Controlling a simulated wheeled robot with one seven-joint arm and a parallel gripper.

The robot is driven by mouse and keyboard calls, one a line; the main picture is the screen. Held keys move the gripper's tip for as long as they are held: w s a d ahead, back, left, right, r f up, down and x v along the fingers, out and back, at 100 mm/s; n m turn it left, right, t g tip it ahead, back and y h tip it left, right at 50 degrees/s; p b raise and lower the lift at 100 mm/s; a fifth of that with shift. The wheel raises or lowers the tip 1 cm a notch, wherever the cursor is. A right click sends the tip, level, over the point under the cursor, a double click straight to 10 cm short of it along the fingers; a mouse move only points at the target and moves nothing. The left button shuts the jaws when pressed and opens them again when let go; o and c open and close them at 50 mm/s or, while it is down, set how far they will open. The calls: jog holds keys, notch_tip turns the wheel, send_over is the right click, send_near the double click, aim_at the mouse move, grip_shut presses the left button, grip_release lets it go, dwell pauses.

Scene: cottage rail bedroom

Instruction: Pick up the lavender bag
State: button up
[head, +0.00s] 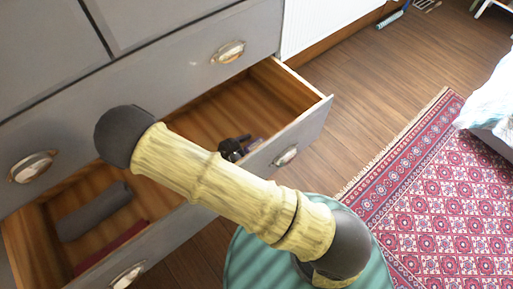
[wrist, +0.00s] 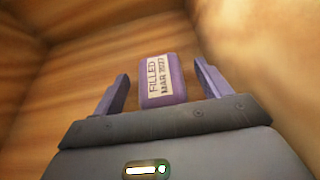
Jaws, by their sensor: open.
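The lavender bag (wrist: 176,92) is a small purple block with a pale label reading "FILLED MAR 2027". In the wrist view it sits between the two fingers of my gripper (wrist: 160,70), with gaps showing on both sides. My gripper is open around it. In the head view my gripper (head: 233,149) is small and dark, down inside the open wooden drawer (head: 200,122), near its front panel. A small purplish patch beside it may be the bag or a finger; I cannot tell. My arm hides part of the drawer.
The drawer belongs to a grey dresser (head: 140,75) with metal cup handles. A grey rolled item (head: 95,212) and a red item (head: 112,247) lie in its left part. A red patterned rug (head: 430,190) and a bed (head: 490,105) are at right. Wooden floor (head: 385,85) lies clear between.

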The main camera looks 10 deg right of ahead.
jog(key=x, duration=0.2)
jog(key=shift+w+d+f, duration=0.15)
jog(key=shift+w+d, duration=0.1)
jog(key=shift+c, duration=0.3)
jog(key=c, duration=1)
